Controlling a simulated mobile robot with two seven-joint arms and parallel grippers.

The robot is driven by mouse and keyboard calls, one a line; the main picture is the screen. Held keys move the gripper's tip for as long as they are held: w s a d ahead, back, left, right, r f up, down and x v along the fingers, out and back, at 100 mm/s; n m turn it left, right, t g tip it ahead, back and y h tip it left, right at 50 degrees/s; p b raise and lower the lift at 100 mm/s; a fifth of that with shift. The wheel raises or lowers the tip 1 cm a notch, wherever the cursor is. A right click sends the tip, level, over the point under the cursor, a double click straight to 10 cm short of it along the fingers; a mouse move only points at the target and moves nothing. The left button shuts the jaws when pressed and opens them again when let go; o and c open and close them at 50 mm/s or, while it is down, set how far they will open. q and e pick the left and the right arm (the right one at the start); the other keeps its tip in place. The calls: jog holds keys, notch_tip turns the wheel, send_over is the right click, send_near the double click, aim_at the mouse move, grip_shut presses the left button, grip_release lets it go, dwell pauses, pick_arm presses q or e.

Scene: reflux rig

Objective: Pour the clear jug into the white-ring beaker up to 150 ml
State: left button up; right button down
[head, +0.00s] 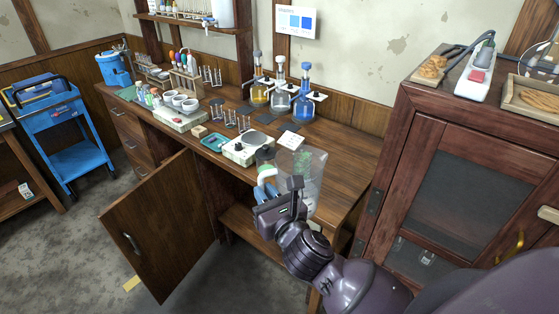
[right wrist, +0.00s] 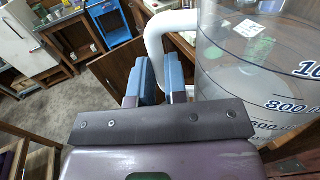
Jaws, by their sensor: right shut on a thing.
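The clear jug (head: 311,171) is a large see-through vessel with a white handle. It is near the front edge of the wooden bench (head: 345,165), looking roughly upright. My right gripper (head: 267,190) is shut on the handle. In the right wrist view, the blue-grey fingers (right wrist: 160,82) close on the white handle (right wrist: 166,30), and the jug wall (right wrist: 262,85) shows dark volume marks. A pale surface shows inside, but I cannot tell the liquid level. I cannot pick out the white-ring beaker; the jug and gripper hide part of the bench. My left gripper is not in view.
A white balance (head: 246,150) and a teal tray (head: 214,142) are left of the jug. Flasks with yellow, clear and blue contents, including the blue flask (head: 304,98), stand behind. A cabinet door (head: 160,225) hangs open below. A dark red cabinet (head: 440,170) stands right.

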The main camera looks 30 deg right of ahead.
pick_arm(q)
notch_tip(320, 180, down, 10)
jog(key=b, duration=1.1)
pick_arm(e)
notch_tip(320, 180, down, 12)
pick_arm(q)
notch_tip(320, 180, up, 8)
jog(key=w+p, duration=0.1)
jog(key=p, duration=0.7)
pick_arm(e)
jog(key=w+d+r+m+y, duration=0.6)
jog(key=w+d+r+y, duration=0.3)
jog(key=w, duration=0.5)
jog(key=shift+d+r+g, duration=0.2)
jog(key=shift+d+g, duration=0.1)
jog(key=shift+d, duration=0.75)
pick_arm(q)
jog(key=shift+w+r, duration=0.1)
pick_arm(e)
jog(key=shift+w+a, duration=0.1)
